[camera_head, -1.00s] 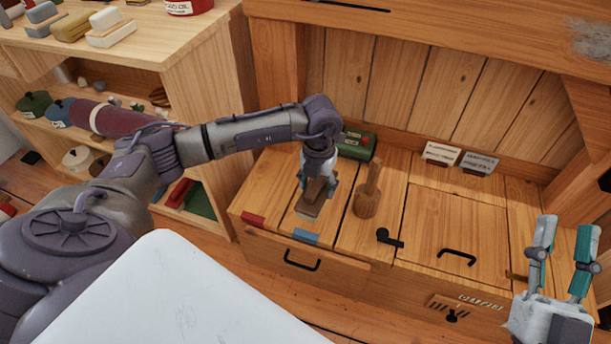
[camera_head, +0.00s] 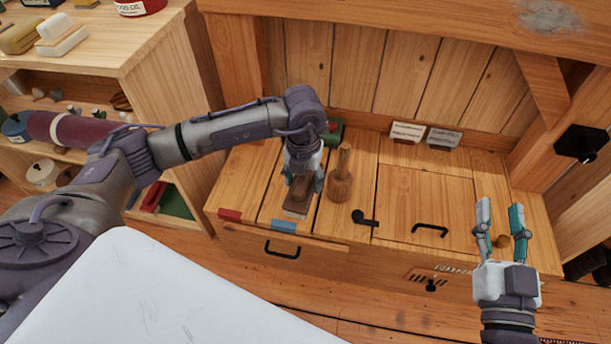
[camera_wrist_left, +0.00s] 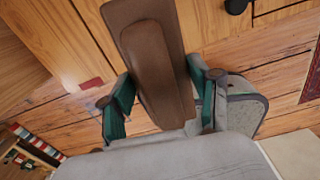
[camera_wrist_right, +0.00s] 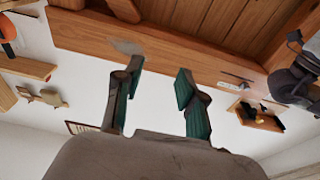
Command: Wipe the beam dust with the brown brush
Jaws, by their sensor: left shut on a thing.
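The brown brush (camera_head: 297,200) is in my left gripper (camera_head: 303,182), low over the left part of the wooden bench top. I cannot tell whether it touches the bench. In the left wrist view the brush (camera_wrist_left: 155,65) lies lengthwise between the green fingers of the left gripper (camera_wrist_left: 160,100), which are shut on it. The dust is a grey smudge (camera_head: 548,15) on the horizontal beam (camera_head: 430,20) at the top right. It also shows in the right wrist view (camera_wrist_right: 127,46). My right gripper (camera_head: 500,213) is open and empty, in front of the bench's right end.
A wooden mallet (camera_head: 341,180) stands right beside the brush. A black handle (camera_head: 363,217) and two label cards (camera_head: 407,132) are on the bench. A shelf unit (camera_head: 155,95) stands at the left. A diagonal brace (camera_head: 543,88) rises under the beam at right.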

